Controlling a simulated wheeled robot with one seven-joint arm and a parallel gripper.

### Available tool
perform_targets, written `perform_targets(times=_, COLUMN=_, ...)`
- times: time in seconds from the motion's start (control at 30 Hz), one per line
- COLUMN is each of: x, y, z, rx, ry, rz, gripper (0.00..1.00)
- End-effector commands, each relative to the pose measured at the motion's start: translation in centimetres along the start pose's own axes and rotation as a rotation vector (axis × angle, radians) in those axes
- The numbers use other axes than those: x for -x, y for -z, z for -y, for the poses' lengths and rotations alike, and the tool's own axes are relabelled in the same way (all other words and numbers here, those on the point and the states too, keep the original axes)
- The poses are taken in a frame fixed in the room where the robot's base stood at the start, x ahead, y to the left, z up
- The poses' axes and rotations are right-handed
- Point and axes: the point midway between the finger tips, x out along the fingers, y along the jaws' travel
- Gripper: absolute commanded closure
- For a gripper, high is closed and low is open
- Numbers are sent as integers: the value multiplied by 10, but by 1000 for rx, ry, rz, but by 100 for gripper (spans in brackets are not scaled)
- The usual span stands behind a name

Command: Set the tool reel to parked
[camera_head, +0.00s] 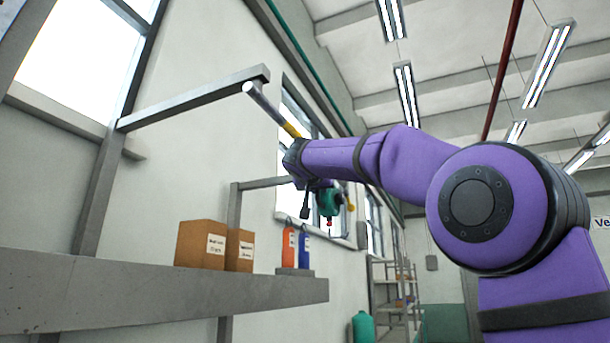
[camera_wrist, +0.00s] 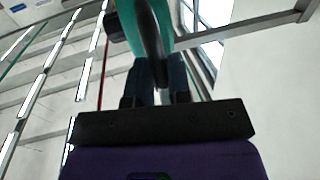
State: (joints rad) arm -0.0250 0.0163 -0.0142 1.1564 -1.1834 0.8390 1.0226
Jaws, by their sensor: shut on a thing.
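The tool reel (camera_head: 328,202) is the teal body in the head view, hanging beyond the end of my arm with a small red part below it. A pale rail (camera_head: 268,107) with a yellow band runs above, and its far part is hidden by my arm. In the wrist view the teal reel (camera_wrist: 128,22) shows at the top with a dark curved handle (camera_wrist: 150,38) in front of it. My gripper (camera_wrist: 156,78) is shut on this dark handle. In the head view the fingers are mostly hidden behind my wrist.
A grey bracket (camera_head: 190,99) holds the rail's near end. Shelving (camera_head: 395,295) and a teal cylinder (camera_head: 362,328) stand farther back.

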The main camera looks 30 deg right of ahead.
Motion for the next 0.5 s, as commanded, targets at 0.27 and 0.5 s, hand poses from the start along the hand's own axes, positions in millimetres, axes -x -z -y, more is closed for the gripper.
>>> perform_targets(times=0.27, x=-48, y=0, z=-6, rx=2, ry=7, rz=-2, gripper=100)
perform_targets(times=0.5, x=-60, y=0, z=-8, rx=2, ry=9, rz=-3, gripper=100)
